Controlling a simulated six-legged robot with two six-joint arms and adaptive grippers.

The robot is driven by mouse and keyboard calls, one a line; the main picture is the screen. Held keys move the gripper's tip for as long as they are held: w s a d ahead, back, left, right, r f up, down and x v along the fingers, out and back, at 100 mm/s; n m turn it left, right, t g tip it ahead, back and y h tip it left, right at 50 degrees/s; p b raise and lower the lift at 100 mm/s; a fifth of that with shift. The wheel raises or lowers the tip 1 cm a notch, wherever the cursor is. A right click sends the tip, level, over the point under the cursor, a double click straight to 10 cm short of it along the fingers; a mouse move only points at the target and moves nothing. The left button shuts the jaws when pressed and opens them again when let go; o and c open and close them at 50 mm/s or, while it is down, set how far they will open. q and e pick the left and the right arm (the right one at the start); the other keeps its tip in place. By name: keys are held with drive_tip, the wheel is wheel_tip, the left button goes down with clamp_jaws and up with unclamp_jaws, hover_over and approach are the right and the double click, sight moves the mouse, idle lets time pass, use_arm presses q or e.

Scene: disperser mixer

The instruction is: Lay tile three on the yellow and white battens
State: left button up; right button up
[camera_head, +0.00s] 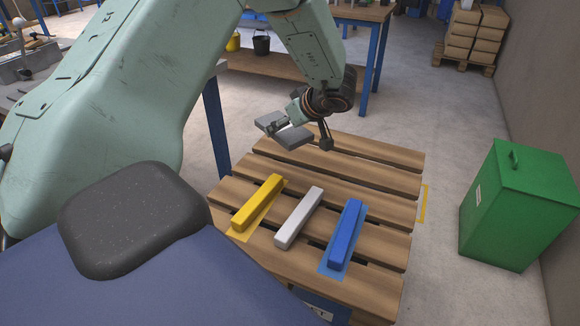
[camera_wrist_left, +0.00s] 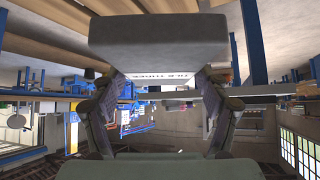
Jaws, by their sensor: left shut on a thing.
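My left gripper (camera_head: 283,127) is shut on tile three (camera_head: 292,138), a grey slab. It holds the tile above the far part of the wooden pallet, beyond the battens and apart from them. In the left wrist view the tile (camera_wrist_left: 158,40) fills the upper middle, and its label reads "TILE THREE". The yellow batten (camera_head: 258,203) lies on a yellow patch on the pallet. The white batten (camera_head: 299,217) lies to its right, roughly parallel. Both battens are bare on top. My right gripper is not in view.
A blue batten (camera_head: 346,232) lies on a blue patch right of the white one. The slatted pallet (camera_head: 388,186) carries all the battens. A green bin (camera_head: 518,205) stands on the floor at right. A bench with a blue leg (camera_head: 216,130) stands left of the pallet.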

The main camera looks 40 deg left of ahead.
sight(296, 147)
use_arm(q)
drive_tip(key=s+d+f+n+g, duration=0.1)
drive_tip(key=s+d+f+n+g+b, duration=0.1)
drive_tip(key=d+n, duration=0.1)
drive_tip(key=d+n+g+b, duration=0.1)
drive_tip(key=shift+s+d+f+n+g, duration=0.15)
drive_tip(key=shift+s+f+n+g, duration=0.15)
drive_tip(key=shift+s+f+n, duration=0.1)
drive_tip(key=shift+s+d+f+n, duration=0.2)
drive_tip(key=shift+d+n, duration=0.1)
drive_tip(key=shift+d, duration=0.15)
drive_tip(key=shift+g, duration=0.3)
wheel_tip(296, 147, down, 10)
drive_tip(key=b, duration=0.4)
drive_tip(key=shift+r+b, duration=0.25)
drive_tip(key=shift+b, duration=0.1)
drive_tip(key=shift+f, duration=0.3)
drive_tip(key=shift+r, duration=0.1)
drive_tip(key=shift+s, duration=0.1)
drive_tip(key=o, duration=1.8)
drive_tip(key=shift+f, duration=0.3)
